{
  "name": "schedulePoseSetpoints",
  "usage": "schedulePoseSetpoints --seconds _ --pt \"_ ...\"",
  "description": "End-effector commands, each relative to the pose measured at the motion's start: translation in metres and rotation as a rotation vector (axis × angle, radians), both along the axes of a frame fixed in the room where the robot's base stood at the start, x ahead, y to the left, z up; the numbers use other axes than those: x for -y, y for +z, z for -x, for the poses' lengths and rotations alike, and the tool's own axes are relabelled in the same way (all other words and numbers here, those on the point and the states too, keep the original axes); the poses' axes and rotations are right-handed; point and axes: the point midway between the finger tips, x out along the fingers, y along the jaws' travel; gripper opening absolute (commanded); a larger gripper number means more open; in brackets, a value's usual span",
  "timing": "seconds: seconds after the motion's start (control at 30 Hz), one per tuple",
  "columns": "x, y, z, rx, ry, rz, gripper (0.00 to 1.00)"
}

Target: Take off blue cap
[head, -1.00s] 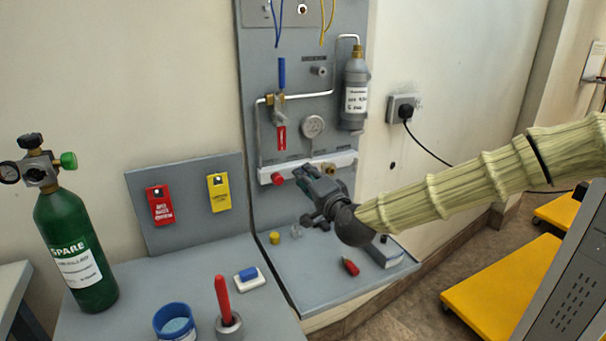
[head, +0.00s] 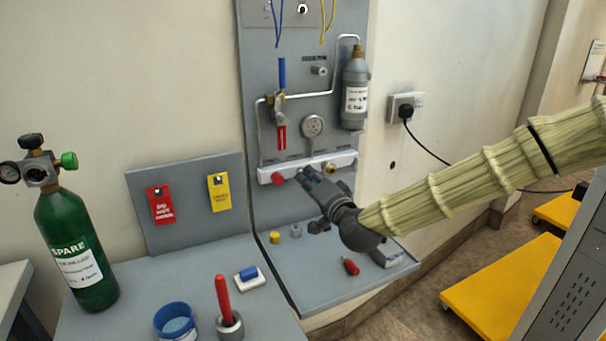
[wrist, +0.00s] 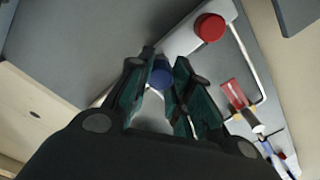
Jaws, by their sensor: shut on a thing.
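In the wrist view the blue cap (wrist: 161,73) sits between the fingertips of my gripper (wrist: 162,80), which is shut on it. The cap is beside the white manifold bar (wrist: 185,40). In the head view my gripper (head: 312,177) is at the front of the manifold bar (head: 342,160), just right of the red cap (head: 277,179). The blue cap is mostly hidden there by my gripper. I cannot tell whether the cap is still seated on its port.
The red cap also shows in the wrist view (wrist: 209,27). A yellow cap (head: 274,237) and a grey piece (head: 296,230) lie on the shelf below, with a red item (head: 351,266) to the right. A gauge (head: 312,126) and grey bottle (head: 355,90) are above.

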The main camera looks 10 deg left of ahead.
Motion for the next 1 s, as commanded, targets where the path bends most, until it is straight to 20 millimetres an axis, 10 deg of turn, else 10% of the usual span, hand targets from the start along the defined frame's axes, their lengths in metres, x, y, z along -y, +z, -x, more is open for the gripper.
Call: schedulePoseSetpoints --seconds 1.0 --pt "0.014 0.000 0.020 0.000 0.000 0.000 0.00"
